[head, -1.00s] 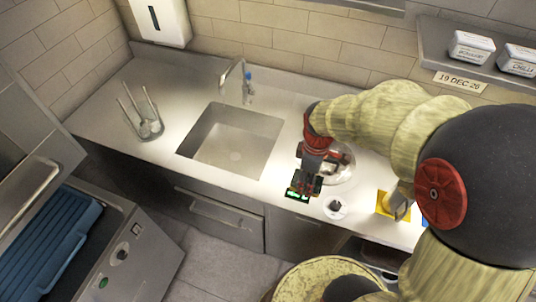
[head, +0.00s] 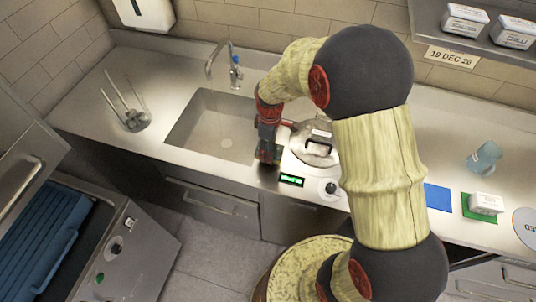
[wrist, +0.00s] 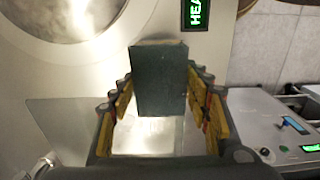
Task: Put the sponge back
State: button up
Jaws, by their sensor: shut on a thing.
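The sponge stands out past the fingertips. In the head view the sponge is hard to tell from the dark fingers. I cannot tell whether it touches the counter.
A tap (head: 234,75) stands behind the sink. A green-lit display (head: 291,180) and a knob (head: 331,188) are at the counter's front. At right are a blue mat (head: 437,198), a white tub (head: 487,202) on a green mat, and a clear cup (head: 485,157).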

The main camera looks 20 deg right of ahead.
jog(key=shift+w+a+f, duration=0.1)
jog(key=shift+w+f, duration=0.1)
jog(key=shift+f, duration=0.8)
jog(key=shift+w+a+f, duration=0.1)
jog(key=shift+w+f, duration=0.05)
jog(key=shift+f, duration=0.85)
jog(key=shift+b, duration=0.3)
jog(key=shift+f, duration=0.2)
jog(key=o, duration=1.1)
jog(key=shift+r, duration=0.1)
notch_tip(320, 180, up, 12)
jog(key=shift+r+p, duration=0.1)
jog(key=shift+p, duration=0.75)
jog(key=s+r+m+t, duration=0.5)
jog(key=s+r+m, duration=0.5)
jog(key=s+r, duration=1.1)
jog(key=shift+s+m+t, duration=0.3)
jog(key=shift+s+m, duration=0.1)
jog(key=shift+s, duration=0.1)
